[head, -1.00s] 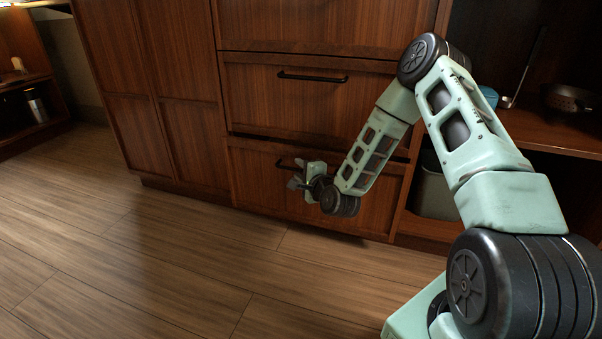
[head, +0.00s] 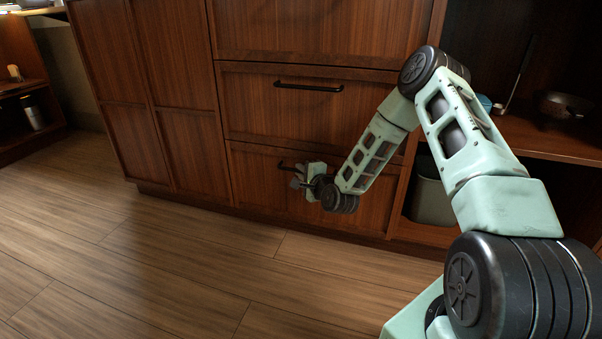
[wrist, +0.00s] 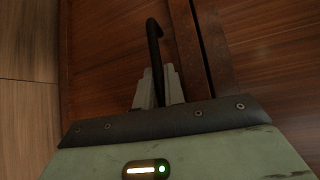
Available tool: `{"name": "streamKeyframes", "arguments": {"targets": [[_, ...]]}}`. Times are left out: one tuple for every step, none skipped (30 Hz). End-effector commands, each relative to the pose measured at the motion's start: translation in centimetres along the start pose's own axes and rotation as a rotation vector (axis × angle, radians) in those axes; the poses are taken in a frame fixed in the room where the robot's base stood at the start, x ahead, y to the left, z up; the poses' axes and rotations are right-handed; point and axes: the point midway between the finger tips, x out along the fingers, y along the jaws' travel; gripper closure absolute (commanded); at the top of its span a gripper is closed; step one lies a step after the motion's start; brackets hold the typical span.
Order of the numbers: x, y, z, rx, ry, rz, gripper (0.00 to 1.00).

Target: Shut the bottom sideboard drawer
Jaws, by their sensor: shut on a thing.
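The bottom sideboard drawer (head: 258,186) has a brown wooden front below a wider drawer front. In the head view it looks about level with the sideboard face. Its black bar handle (wrist: 154,45) runs between the fingers of my gripper (wrist: 157,90) in the wrist view. My gripper (head: 298,181) is shut on that handle, and in the head view it covers much of it. The wrist view shows a dark, narrow seam along the drawer's edge; I cannot tell how deep it is.
The middle drawer (head: 310,108) is shut, with its own black handle (head: 309,87). A grey bin (head: 431,195) stands in the open bay at right, under a shelf with a pan (head: 563,105). The wooden floor (head: 150,270) in front is clear.

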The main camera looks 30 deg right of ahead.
Motion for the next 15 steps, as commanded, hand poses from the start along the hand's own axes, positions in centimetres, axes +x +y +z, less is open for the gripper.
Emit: {"name": "streamKeyframes", "arguments": {"targets": [[0.3, -0.2, -0.5, -0.003, 0.01, -0.008, 0.81], [0.3, -0.2, -0.5, -0.003, 0.01, -0.008, 0.72], [0.2, -0.2, -0.4, -0.003, 0.009, -0.008, 0.67], [0.2, -0.2, -0.4, -0.003, 0.009, -0.008, 0.67], [0.2, -0.2, -0.4, -0.003, 0.009, -0.008, 0.67], [0.2, -0.2, -0.4, -0.003, 0.009, -0.008, 0.67], [0.2, -0.2, -0.4, -0.003, 0.009, -0.008, 0.67], [0.2, -0.3, -0.4, -0.003, 0.009, -0.008, 0.67], [0.2, -0.3, -0.4, -0.003, 0.009, -0.008, 0.67], [0.1, -0.3, -0.4, -0.003, 0.008, -0.008, 0.67], [0.1, -0.3, -0.4, -0.002, 0.008, -0.007, 0.67], [-0.1, -0.3, -0.4, -0.002, 0.008, -0.006, 0.67], [-0.4, -0.3, -0.4, -0.002, 0.008, -0.005, 0.67], [-0.7, -0.3, -0.4, -0.002, 0.008, -0.004, 0.67], [-1.2, -0.4, -0.3, -0.001, 0.009, -0.004, 0.67]]}}
